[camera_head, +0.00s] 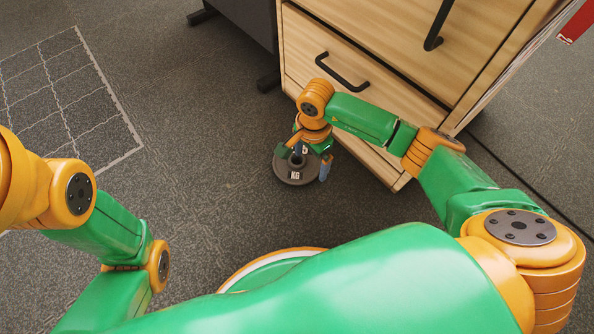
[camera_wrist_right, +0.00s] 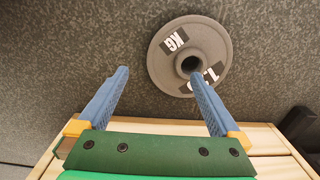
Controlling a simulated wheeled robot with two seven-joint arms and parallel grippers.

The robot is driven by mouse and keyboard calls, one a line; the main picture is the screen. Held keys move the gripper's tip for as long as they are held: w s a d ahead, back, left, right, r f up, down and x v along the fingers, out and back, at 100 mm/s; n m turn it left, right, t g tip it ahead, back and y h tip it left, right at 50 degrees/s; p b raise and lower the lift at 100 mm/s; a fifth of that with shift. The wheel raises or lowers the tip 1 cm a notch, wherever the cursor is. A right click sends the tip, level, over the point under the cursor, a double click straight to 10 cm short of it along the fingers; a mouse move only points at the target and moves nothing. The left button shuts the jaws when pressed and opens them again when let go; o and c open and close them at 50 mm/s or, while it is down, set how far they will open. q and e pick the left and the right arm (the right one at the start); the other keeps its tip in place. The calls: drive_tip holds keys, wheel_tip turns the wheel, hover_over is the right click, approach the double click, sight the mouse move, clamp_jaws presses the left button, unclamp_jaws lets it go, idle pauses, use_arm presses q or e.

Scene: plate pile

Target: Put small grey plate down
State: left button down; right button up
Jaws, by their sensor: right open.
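In the right wrist view the plate (camera_wrist_right: 165,65) is beyond the fingers. My right gripper (camera_head: 312,160) is open, with its blue fingers apart at the plate. In the wrist view the right gripper (camera_wrist_right: 158,75) has one fingertip over the hole and the other outside the rim. I cannot tell whether a finger touches the plate. My left gripper is out of view.
The wooden cabinet (camera_head: 405,80) with black handles stands close behind and right of the plate. A dark piece of furniture (camera_head: 250,22) stands at the top. A white-lined grid (camera_head: 65,100) marks the floor at left. The floor between the grid and the plate is clear.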

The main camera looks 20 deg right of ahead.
sight(307, 172)
drive_tip(key=f+b, duration=0.1)
drive_tip(key=f, duration=0.1)
drive_tip(key=f+b, duration=0.1)
drive_tip(key=b, duration=0.1)
drive_tip(key=f+b, duration=0.2)
drive_tip(key=shift+w+a+f, duration=0.1)
drive_tip(key=shift+a+f, duration=0.25)
drive_tip(key=shift+a, duration=0.05)
drive_tip(key=shift+r+p, duration=0.3)
drive_tip(key=shift+p, duration=0.05)
clamp_jaws()
